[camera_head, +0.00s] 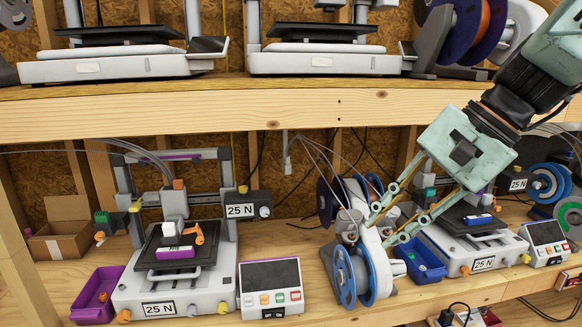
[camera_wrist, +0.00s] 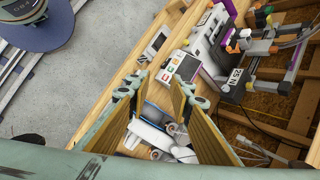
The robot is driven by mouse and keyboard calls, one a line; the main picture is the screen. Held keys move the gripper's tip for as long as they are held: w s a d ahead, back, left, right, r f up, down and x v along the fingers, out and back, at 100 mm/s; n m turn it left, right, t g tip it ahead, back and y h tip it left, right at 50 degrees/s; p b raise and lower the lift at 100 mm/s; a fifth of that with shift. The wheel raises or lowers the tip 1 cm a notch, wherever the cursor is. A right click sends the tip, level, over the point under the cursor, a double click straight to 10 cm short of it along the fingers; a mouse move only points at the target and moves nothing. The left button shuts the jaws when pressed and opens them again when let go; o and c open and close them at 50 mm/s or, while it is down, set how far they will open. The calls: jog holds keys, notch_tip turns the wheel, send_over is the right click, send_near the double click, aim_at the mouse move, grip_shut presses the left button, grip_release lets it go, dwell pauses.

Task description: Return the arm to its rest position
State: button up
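My pale green arm reaches in from the upper right in the head view. My gripper (camera_head: 381,228) points down and left, just in front of or above the white-and-blue spool holder (camera_head: 358,268). Its two fingers are spread apart, with nothing seen held between them. In the wrist view my gripper (camera_wrist: 160,92) also shows open, with the spool holder (camera_wrist: 150,135) visible between and beyond the fingers. I cannot tell whether a finger touches the holder.
A left printer (camera_head: 173,283) with a purple bin (camera_head: 97,296) and control box (camera_head: 271,287) stands on the lower bench. A right printer (camera_head: 470,248) and blue bin (camera_head: 421,262) stand beside my gripper. The upper shelf (camera_head: 200,112) crosses close to my arm.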

jog(key=s+d+f+n+t+h, duration=0.1)
jog(key=s+n+h, duration=0.4)
jog(key=s, duration=1.9)
jog(key=d+f+n, duration=0.1)
jog(key=d+n, duration=0.1)
jog(key=n, duration=0.2)
jog(key=shift+n+h, duration=0.3)
jog(key=shift+h, duration=0.1)
jog(key=shift+d, duration=0.1)
